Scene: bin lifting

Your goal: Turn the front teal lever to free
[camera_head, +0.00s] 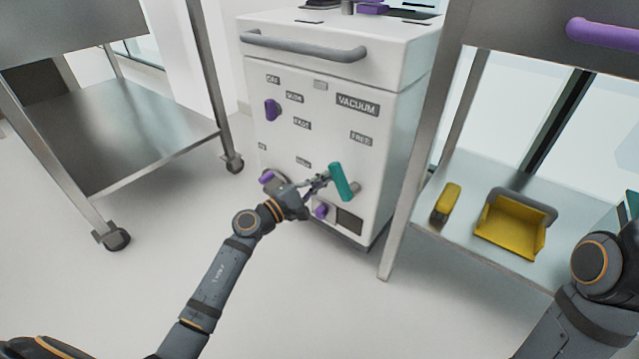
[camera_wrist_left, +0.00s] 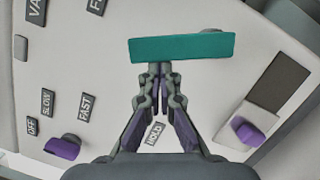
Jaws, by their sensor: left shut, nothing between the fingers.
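The teal lever (camera_head: 341,182) is on the front face of the white machine (camera_head: 310,110), tilted slightly from upright in the head view. In the left wrist view the teal lever (camera_wrist_left: 183,47) lies across the picture just beyond my fingertips. My left gripper (camera_head: 324,178) is shut with nothing between its fingers, and its tips are at or very near the lever's side; I cannot tell whether they touch. It also shows in the left wrist view (camera_wrist_left: 159,72). A "FREE" label (camera_head: 361,138) is above the lever and a "HOLD" label (camera_wrist_left: 155,133) is near it. My right gripper is out of view.
Purple knobs (camera_head: 271,110) sit on the machine front, one (camera_head: 320,211) just below my left gripper. A grey handle bar (camera_head: 303,46) crosses the top. Steel tables stand left (camera_head: 130,140) and right (camera_head: 500,210); the right one's shelf holds a yellow tray (camera_head: 510,228).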

